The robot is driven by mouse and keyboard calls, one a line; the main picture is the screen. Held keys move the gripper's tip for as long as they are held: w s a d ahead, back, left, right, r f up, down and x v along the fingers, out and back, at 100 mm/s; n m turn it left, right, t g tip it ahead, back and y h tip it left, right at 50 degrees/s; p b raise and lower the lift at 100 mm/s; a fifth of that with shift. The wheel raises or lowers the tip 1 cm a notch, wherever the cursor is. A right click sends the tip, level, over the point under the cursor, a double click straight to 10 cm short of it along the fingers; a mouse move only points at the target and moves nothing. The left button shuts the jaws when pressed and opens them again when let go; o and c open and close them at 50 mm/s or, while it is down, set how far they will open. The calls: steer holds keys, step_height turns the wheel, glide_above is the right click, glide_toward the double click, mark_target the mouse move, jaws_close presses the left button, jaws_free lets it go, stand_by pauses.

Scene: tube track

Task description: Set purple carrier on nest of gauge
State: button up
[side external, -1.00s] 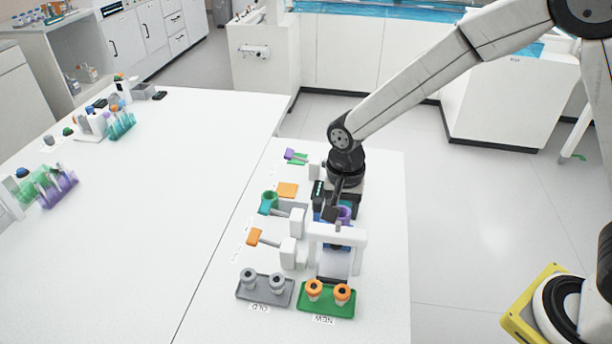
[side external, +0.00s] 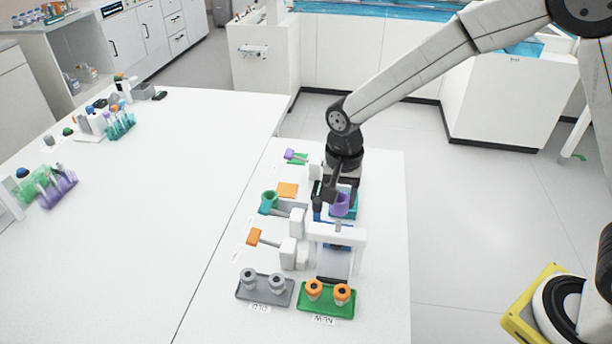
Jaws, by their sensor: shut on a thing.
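The purple carrier (side external: 341,207) is a small cup-like piece at my gripper (side external: 331,196). My gripper points down and is shut on it, though the fingers are small and dark here. A teal part (side external: 353,206) shows just behind and beside the carrier; I cannot tell whether the two touch. A white arch-shaped stand (side external: 338,233) is just in front of the carrier, with a dark blue part under its bar. I cannot tell which piece is the gauge, and its nest is not clearly visible.
A green tray (side external: 327,311) holds two orange-topped pieces, and a grey tray (side external: 265,304) holds two grey pieces. The left table's near part is clear.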

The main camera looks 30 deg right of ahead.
steer(key=w+d, duration=1.1)
steer(key=d, duration=0.1)
steer(key=shift+w+d, duration=0.3)
steer(key=shift+w, duration=0.05)
steer(key=shift+f, duration=0.1)
steer(key=shift+f, duration=2.65)
steer(key=shift+f, duration=0.15)
steer(key=o, duration=1.1)
steer(key=shift+r, duration=3.9)
